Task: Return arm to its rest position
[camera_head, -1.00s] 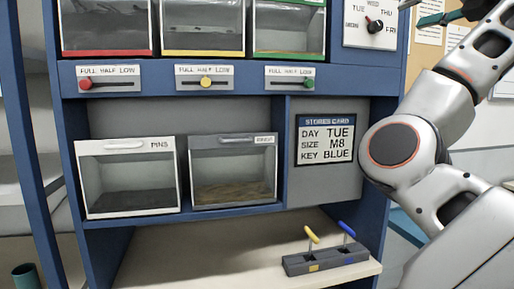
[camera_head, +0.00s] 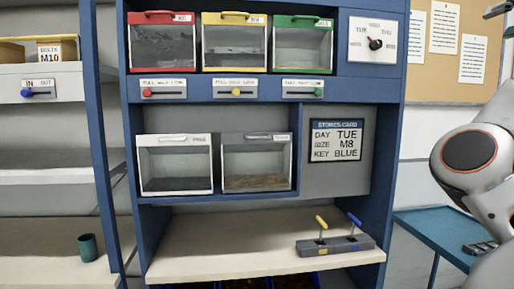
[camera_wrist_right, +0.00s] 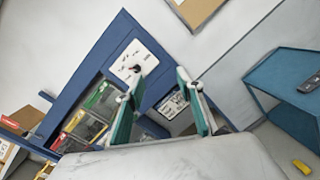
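My right arm (camera_head: 470,152) is at the right edge of the head view, beside the blue cabinet. Only part of my right gripper (camera_head: 500,20) shows there, at the top right corner. In the right wrist view my right gripper (camera_wrist_right: 160,78) is open, its two teal-padded fingers apart with nothing between them. The cabinet and its day dial (camera_wrist_right: 134,62) lie beyond the fingers. My left gripper is in neither view.
The blue cabinet (camera_head: 390,130) holds several bins, sliders, a day dial (camera_head: 375,44) and a stores card (camera_head: 337,141). Its ledge (camera_head: 220,250) carries a block with yellow and blue levers (camera_head: 335,245). A blue side table (camera_head: 440,228) stands right. A green cup (camera_head: 88,247) stands left.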

